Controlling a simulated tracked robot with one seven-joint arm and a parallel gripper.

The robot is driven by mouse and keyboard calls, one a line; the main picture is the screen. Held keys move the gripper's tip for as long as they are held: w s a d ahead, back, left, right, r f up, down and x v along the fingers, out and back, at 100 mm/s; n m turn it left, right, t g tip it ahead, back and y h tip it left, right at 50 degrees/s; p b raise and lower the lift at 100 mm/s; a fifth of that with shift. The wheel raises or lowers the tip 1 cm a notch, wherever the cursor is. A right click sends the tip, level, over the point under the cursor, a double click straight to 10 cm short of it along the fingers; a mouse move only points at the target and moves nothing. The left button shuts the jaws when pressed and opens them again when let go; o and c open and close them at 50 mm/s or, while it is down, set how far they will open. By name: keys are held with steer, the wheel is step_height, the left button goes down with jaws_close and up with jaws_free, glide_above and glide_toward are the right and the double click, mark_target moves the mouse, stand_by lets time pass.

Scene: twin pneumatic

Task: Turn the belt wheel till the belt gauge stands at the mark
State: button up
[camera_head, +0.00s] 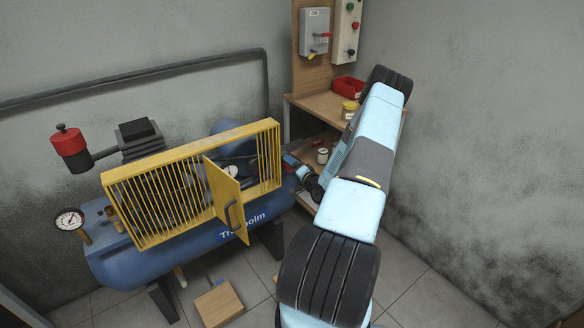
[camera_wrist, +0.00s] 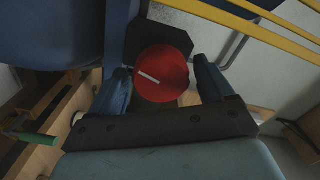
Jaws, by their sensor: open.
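In the wrist view a red round knob (camera_wrist: 162,72) with a white line sits on a dark angular base (camera_wrist: 158,38). It may be the belt wheel; no label shows. My gripper (camera_wrist: 160,68) is open, with one blue finger on each side of the knob. I cannot tell whether either finger touches it. In the head view my gripper (camera_head: 300,172) is at the right end of the blue compressor (camera_head: 200,243), and the knob is hidden there. A round white dial (camera_head: 69,220) stands at the compressor's left end. I cannot tell whether it is the belt gauge.
A yellow barred guard (camera_head: 150,206) covers the compressor's top, and its small door (camera_head: 226,198) stands open. A wooden shelf unit (camera_head: 322,106) holds a red bin (camera_head: 347,87) and a yellow tin (camera_head: 350,109), close by my arm. A wooden box (camera_head: 218,304) lies on the floor.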

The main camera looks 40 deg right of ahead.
steer(key=s, duration=1.3)
steer(key=shift+s, duration=0.4)
steer(key=shift+f, duration=0.1)
stand_by(1.3)
